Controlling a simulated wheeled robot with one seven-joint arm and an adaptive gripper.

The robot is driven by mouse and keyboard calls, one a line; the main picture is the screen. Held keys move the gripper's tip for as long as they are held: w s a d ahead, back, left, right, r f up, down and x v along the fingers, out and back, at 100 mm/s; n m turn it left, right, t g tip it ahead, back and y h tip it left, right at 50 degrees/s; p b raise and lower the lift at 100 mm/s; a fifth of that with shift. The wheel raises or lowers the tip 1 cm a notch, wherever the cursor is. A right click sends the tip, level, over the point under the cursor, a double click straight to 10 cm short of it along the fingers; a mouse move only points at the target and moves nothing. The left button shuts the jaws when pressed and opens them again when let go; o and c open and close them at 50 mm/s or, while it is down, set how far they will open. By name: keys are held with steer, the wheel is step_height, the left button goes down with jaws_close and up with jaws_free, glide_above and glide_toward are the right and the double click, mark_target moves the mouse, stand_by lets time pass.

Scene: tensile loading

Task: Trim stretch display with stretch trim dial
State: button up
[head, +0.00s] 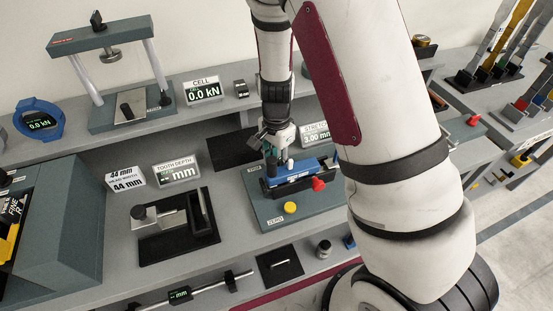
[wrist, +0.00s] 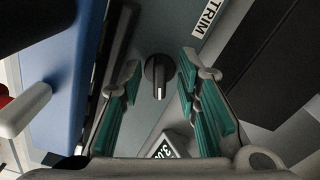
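The stretch trim dial is a dark round knob (wrist: 158,76) with a pale pointer mark, on a grey panel beside a label reading TRIM (wrist: 206,18). In the wrist view my gripper (wrist: 158,72) is open, its green-padded fingers on either side of the dial with gaps showing. In the head view my gripper (head: 272,150) is over the back of the blue device's base, and the dial is hidden there. The stretch display (head: 317,135) reads 3.00 mm and is partly covered by my arm. Its lower corner also shows in the wrist view (wrist: 166,148).
The blue device (head: 290,171) with a red knob (head: 318,184) stands close to my gripper. A yellow button (head: 290,207) sits near the ZERO label. A tooth depth display (head: 176,170) and a black fixture (head: 180,226) are to the left.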

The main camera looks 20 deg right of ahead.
step_height(320, 180, up, 12)
stand_by(0.4)
steer(key=shift+f, duration=0.15)
steer(key=s+r+n+t, duration=0.5)
steer(key=s+r+n, duration=0.8)
steer(key=s+r, duration=0.7)
steer(key=shift+s+d+r, duration=0.25)
steer(key=shift+d, duration=0.05)
stand_by(1.2)
